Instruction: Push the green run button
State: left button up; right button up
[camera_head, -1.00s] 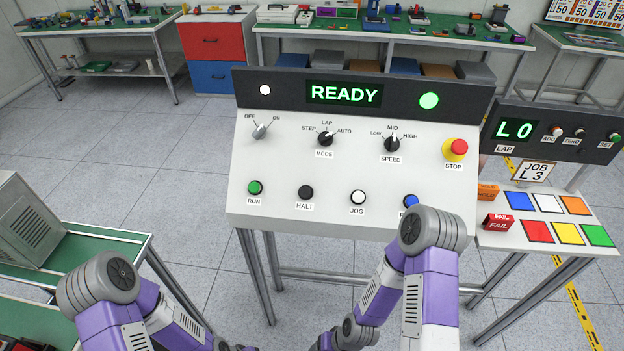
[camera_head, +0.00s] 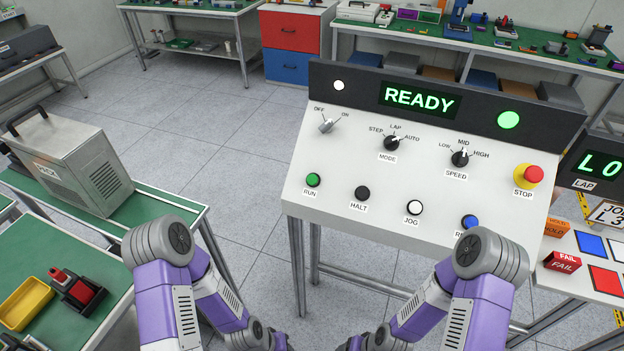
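The green run button (camera_head: 313,180) sits at the lower left of the sloped white control panel (camera_head: 330,155), above its RUN label. The black HALT button (camera_head: 362,193), white JOG button (camera_head: 414,207) and a blue button (camera_head: 469,222) continue the row to the right. The display (camera_head: 418,99) reads READY, with a lit green lamp (camera_head: 508,120) beside it. My two arms reach in from the bottom, below and in front of the panel. Their grippers are not clearly visible; the arms run down toward the bottom edge. Neither arm is seen touching the run button.
A red and yellow STOP button (camera_head: 528,175) is at the panel's right. A grey case (camera_head: 85,165) stands on a green bench at left, with a yellow tray (camera_head: 25,303) nearer. A side panel with coloured squares (camera_head: 591,245) is at right. Floor is clear left of the panel.

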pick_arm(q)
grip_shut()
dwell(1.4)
